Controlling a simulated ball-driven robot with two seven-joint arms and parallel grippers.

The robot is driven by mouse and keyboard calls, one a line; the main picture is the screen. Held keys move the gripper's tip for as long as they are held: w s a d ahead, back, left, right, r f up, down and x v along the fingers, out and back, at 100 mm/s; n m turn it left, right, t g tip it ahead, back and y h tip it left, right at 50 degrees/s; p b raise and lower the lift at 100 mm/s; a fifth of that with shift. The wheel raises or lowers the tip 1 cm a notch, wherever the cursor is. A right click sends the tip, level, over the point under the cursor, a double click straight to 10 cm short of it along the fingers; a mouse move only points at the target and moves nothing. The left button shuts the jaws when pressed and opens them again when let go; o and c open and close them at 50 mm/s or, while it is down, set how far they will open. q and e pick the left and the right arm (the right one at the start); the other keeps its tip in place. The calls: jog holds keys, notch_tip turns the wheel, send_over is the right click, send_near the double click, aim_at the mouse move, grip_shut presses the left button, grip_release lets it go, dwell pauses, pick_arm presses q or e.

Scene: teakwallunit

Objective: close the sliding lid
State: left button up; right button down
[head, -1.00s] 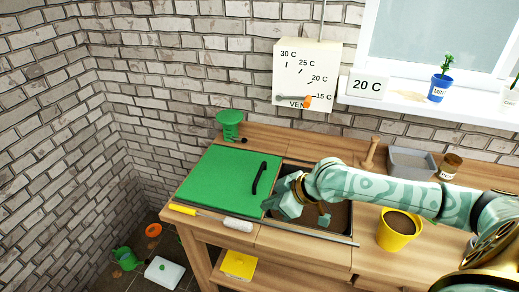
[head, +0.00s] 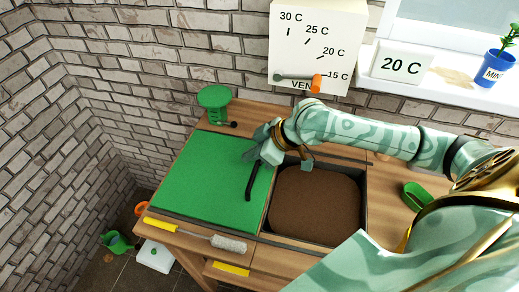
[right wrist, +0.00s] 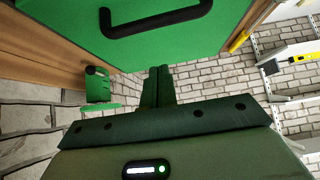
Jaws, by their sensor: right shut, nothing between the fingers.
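The green sliding lid (head: 205,180) lies flat on the left of the bench, with a black bar handle (head: 255,180) near its right edge. To its right the bin (head: 315,202) is open and its brown soil shows. My right gripper (head: 250,155) is shut and empty, over the lid's back right part near the handle's far end. In the right wrist view its closed fingers (right wrist: 160,80) point toward the green lid (right wrist: 200,35) and its handle (right wrist: 157,17); I cannot tell whether they touch. My left gripper is not in view.
A green scale-like stand (head: 214,100) is behind the lid. A yellow-handled roller (head: 195,235) lies along the front edge. A green object (head: 417,195) lies right of the bin. The vent dial panel (head: 318,45) is on the wall behind.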

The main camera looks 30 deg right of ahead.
aim_at(254, 170)
jog(key=b+x, duration=0.1)
jog(key=x, duration=0.4)
jog(key=shift+w+f, duration=0.15)
jog(key=shift+f, duration=0.3)
jog(key=s+d, duration=0.2)
jog(key=s, duration=0.1)
jog(key=shift+d+f+b, duration=0.1)
jog(key=shift+d+b, duration=0.2)
jog(key=shift+b, duration=0.1)
jog(key=shift+s, duration=0.1)
